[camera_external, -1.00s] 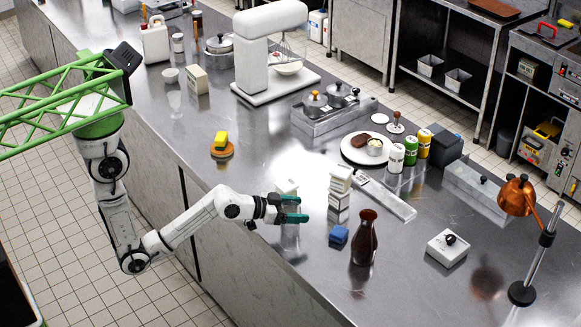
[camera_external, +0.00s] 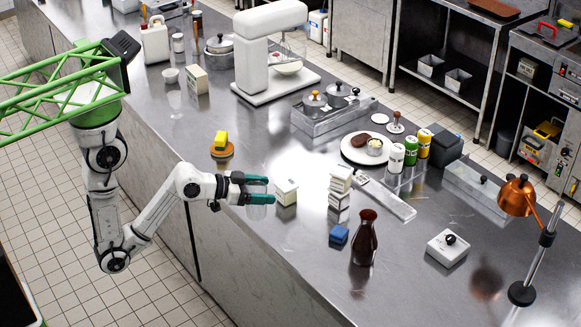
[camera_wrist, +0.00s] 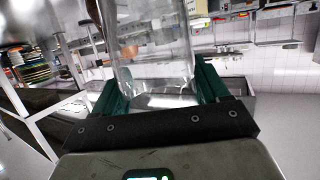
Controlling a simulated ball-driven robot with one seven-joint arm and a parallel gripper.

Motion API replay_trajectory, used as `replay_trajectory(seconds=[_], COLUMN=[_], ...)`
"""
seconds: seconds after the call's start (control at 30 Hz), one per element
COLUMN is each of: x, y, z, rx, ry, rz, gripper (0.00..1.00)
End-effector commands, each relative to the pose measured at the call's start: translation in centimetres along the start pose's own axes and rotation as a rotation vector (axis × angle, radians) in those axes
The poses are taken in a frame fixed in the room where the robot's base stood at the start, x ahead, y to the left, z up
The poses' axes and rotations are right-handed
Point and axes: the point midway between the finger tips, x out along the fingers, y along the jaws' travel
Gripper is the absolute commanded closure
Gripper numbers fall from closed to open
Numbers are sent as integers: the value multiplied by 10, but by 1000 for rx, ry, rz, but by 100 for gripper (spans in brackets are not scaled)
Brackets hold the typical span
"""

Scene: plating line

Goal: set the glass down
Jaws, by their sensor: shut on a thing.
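My gripper (camera_external: 258,189) has green fingers and is shut on a clear glass (camera_external: 257,207). In the outside view the glass hangs below and between the fingers, near the counter's front edge and left of a small white carton (camera_external: 286,192). I cannot tell whether its base touches the steel counter (camera_external: 290,245). In the wrist view the glass (camera_wrist: 155,60) fills the space between the two fingers (camera_wrist: 160,85), and its thick base is near the palm side.
Stacked white boxes (camera_external: 340,183), a blue block (camera_external: 338,236) and a dark brown bottle (camera_external: 364,240) stand to the right. The front counter in the middle is bare.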

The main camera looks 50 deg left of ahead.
Motion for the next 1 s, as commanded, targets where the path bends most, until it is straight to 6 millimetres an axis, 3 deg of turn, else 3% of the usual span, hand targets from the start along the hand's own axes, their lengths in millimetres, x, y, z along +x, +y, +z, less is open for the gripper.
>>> replay_trajectory(seconds=[0.03, 0.3, 0.53, 0.67, 0.8, 1.0], x=[-8, -30, -30, -5, 38, 86], y=[1, 4, 10, 26, 56, 106], z=[-7, -7, -1, 13, 27, 24], rx=[-1, -1, 3, 11, 17, 7], ry=[-4, -1, 2, 6, 10, 12], rz=[0, 1, 9, 32, 50, 25], gripper=[90, 90, 90, 90, 90, 90])
